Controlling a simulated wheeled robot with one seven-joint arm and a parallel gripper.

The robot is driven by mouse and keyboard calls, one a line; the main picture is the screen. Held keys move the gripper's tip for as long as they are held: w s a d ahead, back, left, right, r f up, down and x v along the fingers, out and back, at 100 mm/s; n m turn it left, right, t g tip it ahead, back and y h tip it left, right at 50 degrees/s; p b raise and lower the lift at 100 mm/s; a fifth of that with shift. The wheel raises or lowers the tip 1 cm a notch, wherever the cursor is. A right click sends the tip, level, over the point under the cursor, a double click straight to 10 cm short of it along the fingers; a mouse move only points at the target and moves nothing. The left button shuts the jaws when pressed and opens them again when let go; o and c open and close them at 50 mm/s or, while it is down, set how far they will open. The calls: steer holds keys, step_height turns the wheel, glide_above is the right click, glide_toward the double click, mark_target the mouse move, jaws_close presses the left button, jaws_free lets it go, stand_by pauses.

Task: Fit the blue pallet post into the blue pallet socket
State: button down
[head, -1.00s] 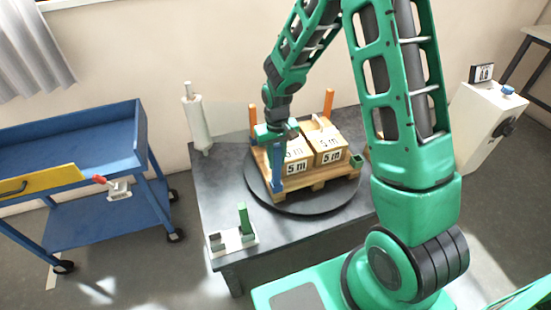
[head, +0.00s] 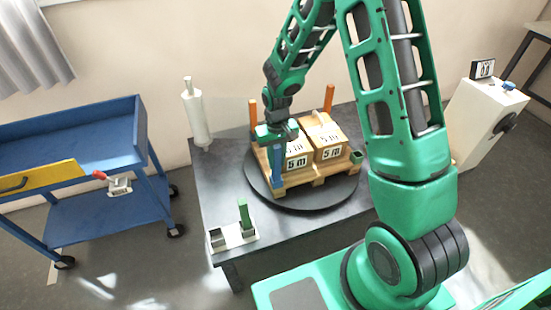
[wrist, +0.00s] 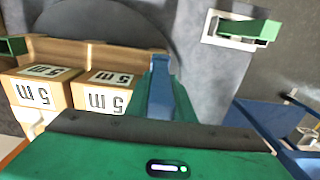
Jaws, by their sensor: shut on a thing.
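My gripper (head: 276,140) is shut on the upper part of the blue pallet post (head: 276,168). The post looks upright at the near left corner of the wooden pallet (head: 315,182). In the wrist view the post (wrist: 161,92) shows between the green fingers (wrist: 160,98), beside the pallet's edge. The blue socket is hard to make out at that corner; the post and gripper cover it. I cannot tell whether the post's lower end is inside the socket or just above it.
Two cartons (head: 326,143) marked "5 m" stand on the pallet, which rests on a round dark turntable (head: 325,202). Orange posts (head: 329,98) stand at the back, and a green socket (head: 356,157) at the right corner. A holder (head: 232,238) with a green post (head: 243,214) stands front left.

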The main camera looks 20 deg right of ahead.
mark_target(277, 146)
steer(key=shift+f, duration=0.2)
steer(key=c, duration=1.5)
jaws_free()
steer(key=shift+o, duration=0.2)
step_height(277, 146, up, 11)
steer(key=shift+w+f, duration=0.1)
steer(key=shift+f, duration=0.05)
